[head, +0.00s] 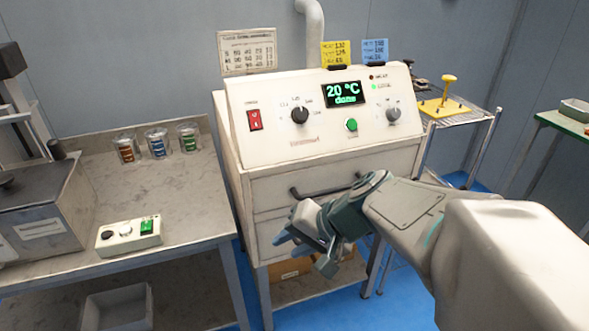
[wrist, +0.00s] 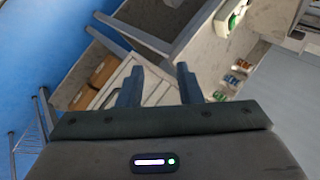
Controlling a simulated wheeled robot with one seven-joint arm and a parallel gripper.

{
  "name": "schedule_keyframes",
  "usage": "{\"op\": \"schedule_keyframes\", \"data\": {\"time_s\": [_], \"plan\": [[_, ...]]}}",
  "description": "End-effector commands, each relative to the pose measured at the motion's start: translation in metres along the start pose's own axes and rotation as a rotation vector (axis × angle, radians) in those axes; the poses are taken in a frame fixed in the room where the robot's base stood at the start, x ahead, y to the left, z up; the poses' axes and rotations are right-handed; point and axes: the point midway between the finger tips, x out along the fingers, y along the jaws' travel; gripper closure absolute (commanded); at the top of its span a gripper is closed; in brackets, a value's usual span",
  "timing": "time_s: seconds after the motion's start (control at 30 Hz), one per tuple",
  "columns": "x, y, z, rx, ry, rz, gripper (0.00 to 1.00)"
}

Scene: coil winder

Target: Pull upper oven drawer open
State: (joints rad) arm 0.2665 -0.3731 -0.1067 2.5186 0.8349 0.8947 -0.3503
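The oven (head: 290,144) is a cream cabinet with a sloped control panel whose display (head: 345,93) reads "20 °C done". Its upper drawer (head: 268,187) looks closed and has a dark bar handle (head: 318,191), its right end partly hidden by my arm. A lower drawer (head: 267,227) is below, mostly covered by my gripper. My gripper (head: 303,254) is open and empty, in front of the lower drawer and below the upper handle in the picture. In the wrist view its two fingers (wrist: 158,88) are apart with nothing between them. The upper handle is not clear there.
A grey table (head: 185,195) at left bears several small jars (head: 158,143), a switch box (head: 128,234) and a machine (head: 45,215). A grey bin (head: 117,308) is beneath it. Cardboard boxes (wrist: 103,70) lie under the oven. A wire rack (head: 466,114) stands at right.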

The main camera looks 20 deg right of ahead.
Motion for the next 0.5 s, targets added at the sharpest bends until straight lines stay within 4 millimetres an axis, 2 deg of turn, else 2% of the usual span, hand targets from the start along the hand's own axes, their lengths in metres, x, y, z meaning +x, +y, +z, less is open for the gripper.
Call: {"op": "schedule_keyframes", "data": {"time_s": [0.03, 0.2, 0.4, 0.5], "plan": [[0.015, 0.015, -0.011, 0.071, 0.046, -0.062, 0.68], [0.022, 0.040, -0.059, 0.269, 0.241, -0.267, 0.68], [0.007, 0.090, -0.116, 0.464, 0.516, -0.444, 0.68], [-0.005, 0.114, -0.135, 0.531, 0.631, -0.497, 0.68]]}}
